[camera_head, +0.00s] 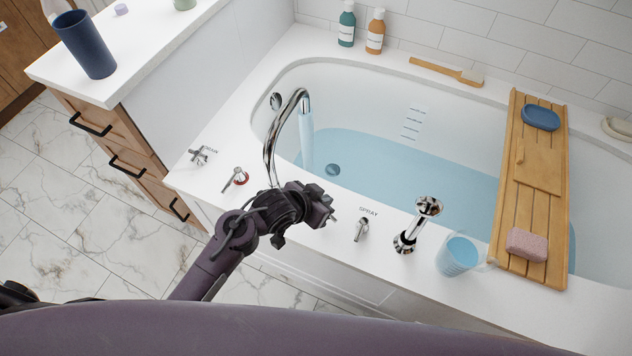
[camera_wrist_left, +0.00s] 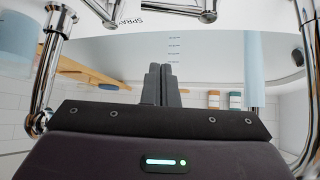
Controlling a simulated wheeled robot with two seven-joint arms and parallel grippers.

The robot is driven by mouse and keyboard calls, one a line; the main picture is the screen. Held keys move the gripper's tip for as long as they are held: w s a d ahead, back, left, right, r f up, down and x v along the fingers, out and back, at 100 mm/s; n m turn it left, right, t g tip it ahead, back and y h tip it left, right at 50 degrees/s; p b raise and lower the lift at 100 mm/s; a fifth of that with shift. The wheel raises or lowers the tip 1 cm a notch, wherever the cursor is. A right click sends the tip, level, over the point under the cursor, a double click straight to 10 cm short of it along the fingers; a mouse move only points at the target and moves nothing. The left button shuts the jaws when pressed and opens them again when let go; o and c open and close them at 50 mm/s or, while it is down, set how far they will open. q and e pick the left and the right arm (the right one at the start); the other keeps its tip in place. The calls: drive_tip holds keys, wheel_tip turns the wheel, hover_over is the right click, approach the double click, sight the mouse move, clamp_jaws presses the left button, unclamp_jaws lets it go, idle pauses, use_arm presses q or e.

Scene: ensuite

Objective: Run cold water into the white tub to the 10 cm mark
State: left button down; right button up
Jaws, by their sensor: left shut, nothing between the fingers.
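The white tub (camera_head: 270,112) holds a layer of blue water (camera_head: 400,170). A stream (camera_head: 306,130) falls from the curved chrome spout (camera_head: 268,150); it also shows in the wrist view (camera_wrist_left: 255,70). Several level marks (camera_head: 415,122) are on the far wall, with the waterline near the lowest; their figures are unreadable. My left gripper (camera_head: 328,212) is shut and empty over the front rim, between spout and spray lever. Its closed fingers show in the wrist view (camera_wrist_left: 160,85). No cold handle is clearly visible; the gripper may hide it.
A cross handle (camera_head: 199,155) is at the rim's left corner. The spray lever (camera_head: 362,228), chrome hand shower (camera_head: 405,240) and blue cup (camera_head: 458,256) stand right of my gripper. A wooden tray (camera_head: 510,180) bridges the tub. Bottles (camera_head: 346,28) stand on the back rim.

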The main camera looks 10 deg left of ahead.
use_arm(q)
drive_tip(key=shift+m, duration=0.3)
drive_tip(key=b+x, duration=0.1)
drive_tip(key=x, duration=0.8)
drive_tip(key=shift+f+b, duration=0.3)
drive_tip(key=shift+f, duration=0.1)
drive_tip(key=shift+s+a+f+p, duration=0.1)
drive_tip(key=shift+s+a+p, duration=0.45)
drive_tip(key=shift+s+a, duration=0.5)
drive_tip(key=shift+s+a+f, duration=0.15)
drive_tip(key=shift+s+a, duration=0.1)
drive_tip(key=shift+s, duration=0.3)
